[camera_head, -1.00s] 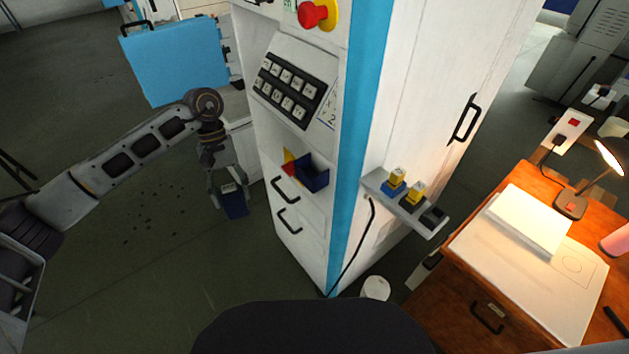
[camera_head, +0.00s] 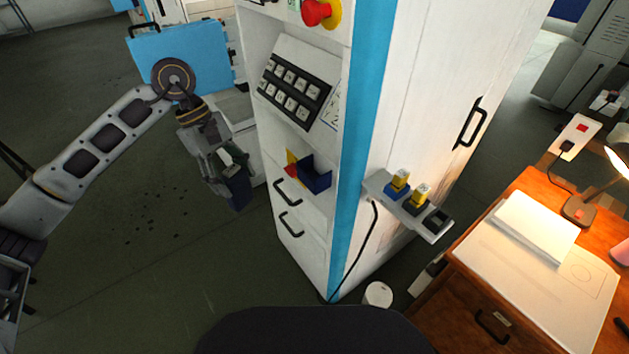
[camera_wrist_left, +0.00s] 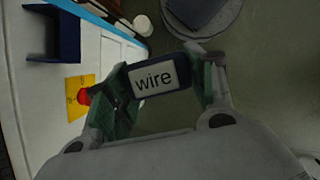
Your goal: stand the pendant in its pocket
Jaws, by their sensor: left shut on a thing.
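The pendant is a dark blue block (camera_head: 238,191) with a white label reading "wire"; in the left wrist view the label faces me, and the pendant (camera_wrist_left: 183,75) sits between my fingers. My left gripper (camera_head: 232,172) is shut on it and holds it in the air, left of the white cabinet. The pocket, a dark blue open holder (camera_head: 314,177), is on the cabinet front to the right of the pendant, with a clear gap between them. It also shows at the upper left of the left wrist view (camera_wrist_left: 66,34). My right gripper is not in view.
A yellow plate with a red part (camera_head: 292,164) sits beside the pocket. The white cabinet (camera_head: 400,120) has a keypad (camera_head: 294,90), an emergency button (camera_head: 318,12) and drawer handles. A small side shelf (camera_head: 433,235) carries yellow-topped pieces. A blue case (camera_head: 205,60) stands behind my arm.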

